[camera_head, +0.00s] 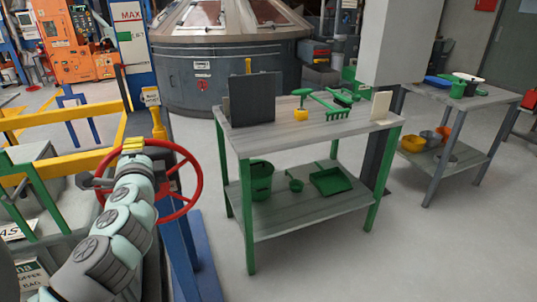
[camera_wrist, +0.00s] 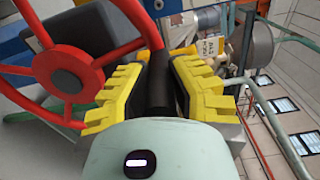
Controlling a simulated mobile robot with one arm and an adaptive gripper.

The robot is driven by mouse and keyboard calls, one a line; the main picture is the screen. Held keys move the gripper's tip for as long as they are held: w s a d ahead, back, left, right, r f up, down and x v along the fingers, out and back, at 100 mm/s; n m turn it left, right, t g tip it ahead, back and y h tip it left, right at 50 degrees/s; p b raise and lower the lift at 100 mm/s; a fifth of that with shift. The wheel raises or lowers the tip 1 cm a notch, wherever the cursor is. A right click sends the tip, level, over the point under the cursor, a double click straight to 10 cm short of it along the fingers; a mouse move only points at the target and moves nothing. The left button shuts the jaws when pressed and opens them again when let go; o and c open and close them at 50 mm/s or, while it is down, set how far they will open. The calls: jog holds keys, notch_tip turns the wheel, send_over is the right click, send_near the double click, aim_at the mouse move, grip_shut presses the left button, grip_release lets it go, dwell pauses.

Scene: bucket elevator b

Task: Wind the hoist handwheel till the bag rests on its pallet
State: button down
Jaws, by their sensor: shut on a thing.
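The red hoist handwheel (camera_head: 201,180) stands at left in the head view, partly hidden behind my arm. Its red rim, hub and spokes also show at left in the wrist view (camera_wrist: 140,22). My gripper (camera_head: 134,146) is at the wheel's upper left. In the wrist view its yellow fingers (camera_wrist: 158,88) are shut on a black handle (camera_wrist: 160,78) at the rim. The bag and its pallet cannot be made out in either view.
Yellow rails (camera_head: 70,115) and a blue post (camera_head: 185,250) stand by the wheel. A green-legged workbench (camera_head: 270,140) with garden tools is to the right, a second table (camera_head: 450,97) beyond it. The grey floor in front of the bench is clear.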

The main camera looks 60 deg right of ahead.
jog(key=shift+s+d, duration=0.15)
jog(key=shift+d, duration=0.1)
jog(key=c, duration=1)
grip_release()
jog(key=shift+d, duration=0.1)
jog(key=shift+c, duration=0.2)
jog(key=shift+o, duration=1.3)
jog(key=shift+a, duration=0.2)
jog(key=v, duration=0.7)
jog(key=shift+a, duration=0.15)
jog(key=shift+s, duration=0.1)
